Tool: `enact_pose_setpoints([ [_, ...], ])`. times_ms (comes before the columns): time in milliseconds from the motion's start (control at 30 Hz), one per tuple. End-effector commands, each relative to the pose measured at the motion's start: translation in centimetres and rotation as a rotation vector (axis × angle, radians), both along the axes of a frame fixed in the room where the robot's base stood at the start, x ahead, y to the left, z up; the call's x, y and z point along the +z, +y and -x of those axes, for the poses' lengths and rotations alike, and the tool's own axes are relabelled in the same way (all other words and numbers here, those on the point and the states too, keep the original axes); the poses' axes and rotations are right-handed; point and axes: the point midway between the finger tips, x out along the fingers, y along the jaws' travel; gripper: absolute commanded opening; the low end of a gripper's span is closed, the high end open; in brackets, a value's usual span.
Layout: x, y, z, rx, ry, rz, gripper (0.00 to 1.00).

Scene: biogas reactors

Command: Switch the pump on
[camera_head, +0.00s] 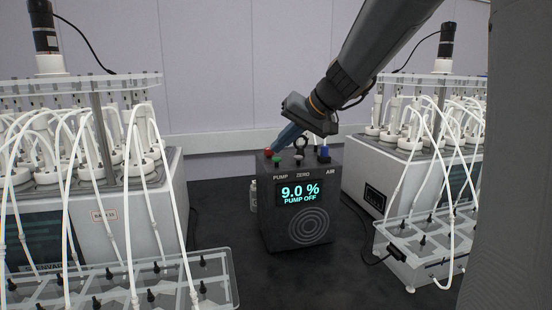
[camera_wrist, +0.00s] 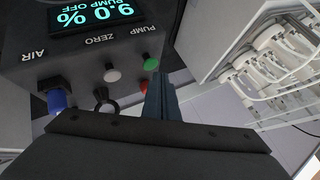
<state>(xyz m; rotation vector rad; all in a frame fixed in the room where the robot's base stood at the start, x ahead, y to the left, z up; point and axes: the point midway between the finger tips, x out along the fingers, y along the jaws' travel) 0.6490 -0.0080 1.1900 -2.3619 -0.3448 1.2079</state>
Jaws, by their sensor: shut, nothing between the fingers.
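The dark control box (camera_head: 297,235) stands on the black bench, its screen (camera_head: 299,192) reading "9.0 %" and "PUMP OFF". On top are a green button (camera_head: 276,160) by the PUMP label, a red button (camera_head: 268,152) behind it, and a pale button (camera_head: 298,160) by ZERO. My gripper (camera_head: 276,148) is shut and empty, pointing down at the red and green buttons. In the wrist view its fingertips (camera_wrist: 158,76) are right beside the green button (camera_wrist: 151,64) and partly hide the red button (camera_wrist: 145,85). I cannot tell whether they touch either.
A black ring fitting (camera_wrist: 103,97) and a blue AIR connector (camera_wrist: 57,100) rise from the box top. Reactor units with white tubes stand at left (camera_head: 120,215) and right (camera_head: 400,165). Clear racks (camera_head: 150,285) sit in front. Bare bench lies before the box.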

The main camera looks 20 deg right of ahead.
Motion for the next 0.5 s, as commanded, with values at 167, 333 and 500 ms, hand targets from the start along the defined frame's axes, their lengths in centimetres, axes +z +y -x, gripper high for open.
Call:
enact_pose_setpoints([
  [167,-0.07,0.00,-0.01,0.000,0.000,0.000,0.00],
  [333,-0.52,-0.02,-0.03,0.000,0.000,0.000,0.00],
  [500,-0.96,-0.05,-0.03,0.000,0.000,0.000,0.00],
])
